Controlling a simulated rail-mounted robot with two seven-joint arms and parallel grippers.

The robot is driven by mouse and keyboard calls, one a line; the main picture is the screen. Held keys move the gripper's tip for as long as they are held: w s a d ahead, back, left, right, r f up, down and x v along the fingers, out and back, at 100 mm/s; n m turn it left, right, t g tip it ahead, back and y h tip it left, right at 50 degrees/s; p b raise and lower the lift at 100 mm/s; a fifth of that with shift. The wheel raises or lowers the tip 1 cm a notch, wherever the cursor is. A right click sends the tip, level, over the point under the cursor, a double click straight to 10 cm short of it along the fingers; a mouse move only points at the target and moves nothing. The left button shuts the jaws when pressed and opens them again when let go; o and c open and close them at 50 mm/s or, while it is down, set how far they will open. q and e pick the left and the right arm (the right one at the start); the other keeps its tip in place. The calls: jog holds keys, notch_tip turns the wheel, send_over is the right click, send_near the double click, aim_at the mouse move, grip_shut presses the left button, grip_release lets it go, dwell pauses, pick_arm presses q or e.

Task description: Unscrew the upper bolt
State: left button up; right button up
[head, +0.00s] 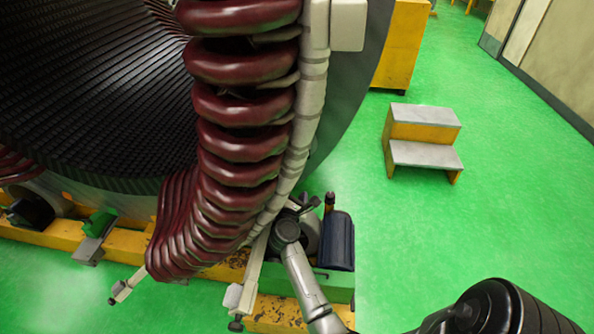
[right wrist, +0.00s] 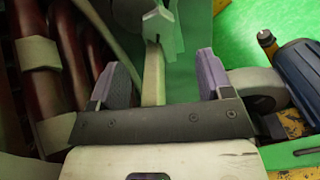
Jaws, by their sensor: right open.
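My right gripper (head: 302,204) is beside the lower right end of the stator's pale support strip (head: 307,110). In the right wrist view the right gripper (right wrist: 162,62) is open, with its two purple-grey pads apart. A pale narrow bar (right wrist: 153,78) with a faceted pale block (right wrist: 159,22) at its far end shows between the pads, and neither pad visibly grips it. I cannot tell whether this is the upper bolt. In the head view, a bracket (head: 240,297) with a dark bolt-like end (head: 236,325) is lower down. My left gripper is not in view.
Dark red coils (head: 240,140) crowd the gripper's left side. A dark blue cylinder (head: 338,242) and an upright orange-and-black piece (head: 329,202) stand close on its right, above a green base (head: 325,287). Steps (head: 424,133) stand farther right, with open green floor around them.

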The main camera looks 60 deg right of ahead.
aim_at(296, 171)
jog(key=b+x, duration=0.1)
jog(key=x, duration=0.9)
jog(key=shift+w+d, duration=0.25)
jog(key=shift+c, duration=0.5)
jog(key=c, duration=0.8)
jog(key=shift+r+n, duration=0.1)
jog(key=shift+n, duration=0.2)
jog(key=shift+n+p, duration=0.55)
jog(key=shift+n, duration=0.35)
jog(key=shift+n+p, duration=0.75)
jog(key=shift+n, duration=1.45)
